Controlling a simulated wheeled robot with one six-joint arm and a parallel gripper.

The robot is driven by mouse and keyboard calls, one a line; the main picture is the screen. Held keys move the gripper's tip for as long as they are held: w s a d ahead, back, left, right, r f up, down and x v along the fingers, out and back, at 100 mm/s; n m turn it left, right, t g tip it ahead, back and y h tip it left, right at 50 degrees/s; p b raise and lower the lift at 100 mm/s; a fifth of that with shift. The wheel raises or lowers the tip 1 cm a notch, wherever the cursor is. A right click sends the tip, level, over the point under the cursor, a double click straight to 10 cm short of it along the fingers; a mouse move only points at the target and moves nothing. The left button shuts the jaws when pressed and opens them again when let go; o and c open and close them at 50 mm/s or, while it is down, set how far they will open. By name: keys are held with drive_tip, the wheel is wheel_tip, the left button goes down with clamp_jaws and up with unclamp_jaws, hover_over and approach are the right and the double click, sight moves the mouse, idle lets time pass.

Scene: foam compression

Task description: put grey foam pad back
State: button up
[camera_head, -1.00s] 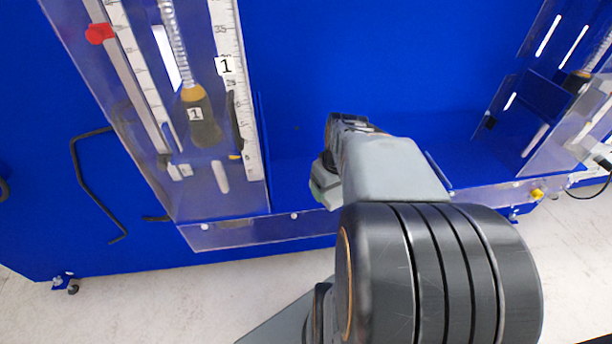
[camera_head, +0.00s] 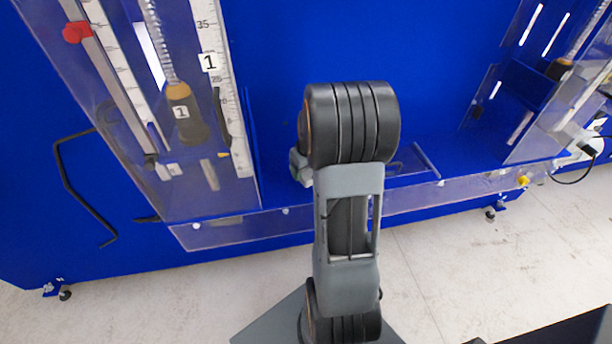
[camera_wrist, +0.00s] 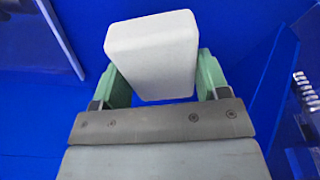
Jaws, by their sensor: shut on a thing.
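The grey foam pad (camera_wrist: 152,48) is a pale, light grey block with rounded edges. In the wrist view it sits between the two green fingers of my gripper (camera_wrist: 163,82), touching both. My gripper is shut on it, and the pad reaches out past the fingertips. Behind it is plain blue surface, and I cannot tell whether the pad touches it. In the head view my arm hides the pad. Only a small grey-green part of my gripper (camera_head: 300,167) shows left of my arm.
A clear-fronted test rig (camera_head: 205,110) with rulers, a spring and a weight marked 1 stands to the left. Another clear-walled rig (camera_head: 540,95) stands at the right. The blue back panel (camera_head: 420,45) between them is bare. A low clear lip (camera_head: 430,200) runs along the shelf's front.

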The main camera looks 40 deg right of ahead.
sight(306, 175)
drive_tip(key=shift+w+f, duration=0.15)
drive_tip(key=shift+f, duration=1.55)
drive_tip(key=shift+f, duration=0.1)
drive_tip(key=o, duration=0.8)
drive_tip(key=shift+o, duration=0.2)
